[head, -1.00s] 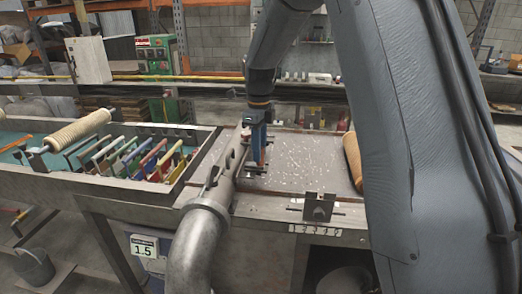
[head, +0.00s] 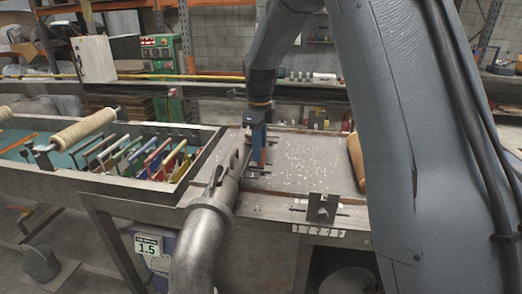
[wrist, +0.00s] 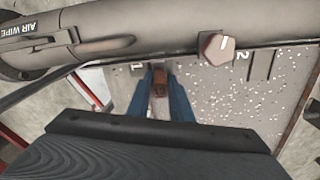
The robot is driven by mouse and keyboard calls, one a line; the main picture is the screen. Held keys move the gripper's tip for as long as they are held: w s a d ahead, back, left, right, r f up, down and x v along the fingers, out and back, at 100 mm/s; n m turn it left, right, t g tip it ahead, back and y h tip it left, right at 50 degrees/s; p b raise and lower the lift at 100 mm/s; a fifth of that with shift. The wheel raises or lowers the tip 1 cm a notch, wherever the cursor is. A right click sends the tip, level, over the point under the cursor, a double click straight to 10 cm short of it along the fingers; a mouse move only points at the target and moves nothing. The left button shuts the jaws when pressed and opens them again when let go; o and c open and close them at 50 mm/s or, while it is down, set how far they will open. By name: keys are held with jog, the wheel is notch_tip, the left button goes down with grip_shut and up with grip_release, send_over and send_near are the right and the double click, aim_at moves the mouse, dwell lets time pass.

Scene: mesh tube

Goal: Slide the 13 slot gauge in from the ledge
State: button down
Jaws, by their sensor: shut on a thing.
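My gripper (head: 257,160) points down at the left end of the grey plate, just behind the pipe. In the wrist view its two blue fingers (wrist: 160,95) are shut on a small orange-brown piece (wrist: 160,88), seen end-on. It may be the slot gauge, but no number on it is readable. The piece is mostly hidden by the fingers. Ahead of the fingertips is a ledge edge (wrist: 180,68) with a mark 1 on the left and a mark 2 on the right. I cannot tell whether the piece touches the ledge.
A grey pipe (head: 212,215), marked AIR WIPE in the wrist view (wrist: 70,35), runs close beside the fingers. A tray (head: 110,185) with several coloured gauges (head: 160,160) lies left. The speckled plate (head: 300,160) is mostly clear.

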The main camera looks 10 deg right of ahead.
jog(key=c, duration=1.5)
grip_release()
jog(key=shift+r, duration=0.1)
